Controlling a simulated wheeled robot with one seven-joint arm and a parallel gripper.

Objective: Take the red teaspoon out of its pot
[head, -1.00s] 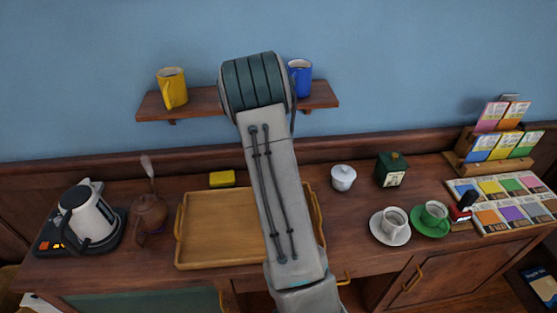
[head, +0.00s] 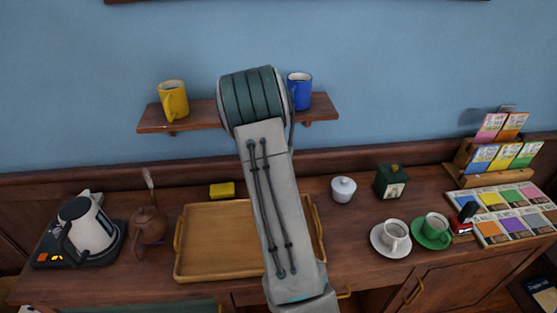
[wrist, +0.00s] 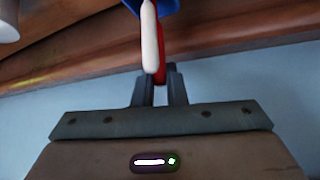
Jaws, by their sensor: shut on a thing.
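In the wrist view my gripper (wrist: 160,95) is shut on a narrow red handle (wrist: 161,73), which I take to be the red teaspoon. A pale, rounded handle (wrist: 150,40) stands close beside it and partly covers it. A dark blue thing (wrist: 170,7) shows at the top edge, where the red handle leads; I cannot tell whether it is the pot. The teaspoon's bowl end is not in view. In the head view my own arm hides my gripper, the teaspoon and any pot.
A wooden tray (head: 190,273) lies under my arm. A kettle (head: 88,228) and brown teapot (head: 148,224) stand left. A white lidded bowl (head: 343,189), green box (head: 391,181) and two cups on saucers stand right. A yellow mug (head: 173,99) and blue mug (head: 300,91) sit on the shelf.

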